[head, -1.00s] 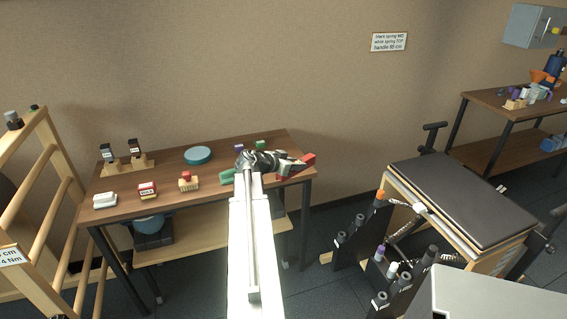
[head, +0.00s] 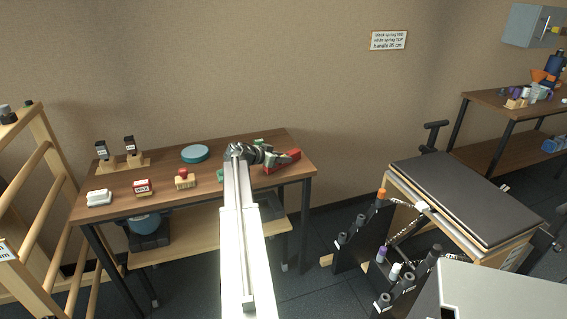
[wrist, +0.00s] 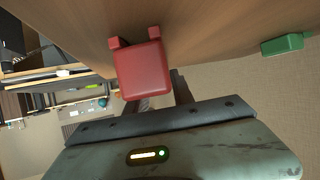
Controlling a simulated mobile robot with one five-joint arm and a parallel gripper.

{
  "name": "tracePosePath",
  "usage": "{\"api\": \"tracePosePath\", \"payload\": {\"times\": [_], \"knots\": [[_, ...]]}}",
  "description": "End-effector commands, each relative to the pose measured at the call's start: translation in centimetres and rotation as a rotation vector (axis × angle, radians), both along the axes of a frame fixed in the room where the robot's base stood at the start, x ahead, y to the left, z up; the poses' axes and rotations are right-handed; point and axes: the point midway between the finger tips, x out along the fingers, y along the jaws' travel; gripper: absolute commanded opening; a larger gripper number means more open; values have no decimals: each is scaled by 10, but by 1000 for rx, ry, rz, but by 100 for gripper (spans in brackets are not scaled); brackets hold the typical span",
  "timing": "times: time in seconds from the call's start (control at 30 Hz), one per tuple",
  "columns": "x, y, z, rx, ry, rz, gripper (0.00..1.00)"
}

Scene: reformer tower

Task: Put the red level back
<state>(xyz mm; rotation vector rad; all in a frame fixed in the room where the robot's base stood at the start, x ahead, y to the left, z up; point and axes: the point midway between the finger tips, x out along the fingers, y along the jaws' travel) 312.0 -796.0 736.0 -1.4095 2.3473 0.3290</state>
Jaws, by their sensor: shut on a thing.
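The red level (head: 283,162) is at the right end of the wooden table, on or just above its top; I cannot tell which. In the wrist view its red end (wrist: 143,72) fills the space ahead of the jaws and hides most of the fingers. My gripper (head: 270,157) is shut on the red level. The arm reaches over the table's front edge and hides part of the tabletop.
On the table (head: 150,203) stand a blue-green disc (head: 195,153), a red-topped brush-like block (head: 184,179), a red-and-white box (head: 143,188) and a white block (head: 99,197). A green block (wrist: 283,44) lies near the gripper. A black-topped bench (head: 465,195) stands right.

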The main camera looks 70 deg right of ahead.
Motion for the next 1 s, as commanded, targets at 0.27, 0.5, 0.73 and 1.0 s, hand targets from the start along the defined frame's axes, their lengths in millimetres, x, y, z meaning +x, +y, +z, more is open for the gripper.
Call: {"api": "tracePosePath", "payload": {"times": [0.27, 0.5, 0.73, 1.0], "knots": [[-1, 0, -1, 0, 0, -1, 43], [-1, 0, -1, 0, 0, -1, 51], [3, 9, 10, 0, 0, 0, 51], [30, 62, 41, 0, 0, 0, 51]]}}
